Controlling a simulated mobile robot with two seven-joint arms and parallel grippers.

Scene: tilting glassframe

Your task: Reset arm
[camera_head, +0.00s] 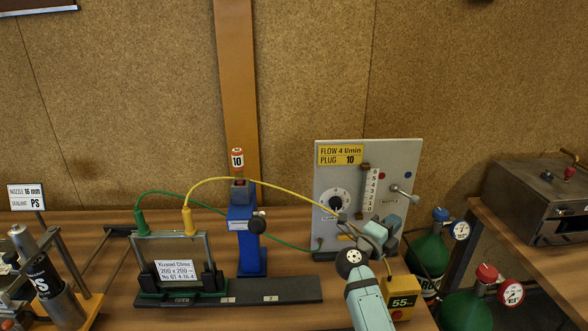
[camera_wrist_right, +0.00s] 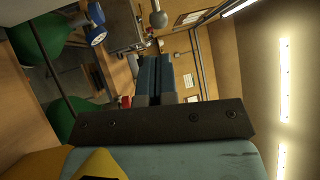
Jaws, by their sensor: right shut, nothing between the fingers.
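My right gripper (camera_head: 374,234) is in front of the lower right part of the grey flow panel (camera_head: 325,185), with my pale teal arm coming up from the bottom edge. In the right wrist view its two dark fingers (camera_wrist_right: 154,78) lie side by side, closed, with nothing seen between them. The gripper hides part of the panel's lower right and an end of the yellow cable (camera_head: 240,179). I cannot tell whether it touches the panel or cable. My left gripper is not in view.
A black-based frame (camera_head: 240,293) with green and yellow plugs stands left of a blue stand (camera_head: 242,225). A yellow box (camera_head: 401,298) marked 55 is close beside my right arm. Green gas bottles (camera_head: 467,312) and a metal case (camera_head: 530,200) are at the right.

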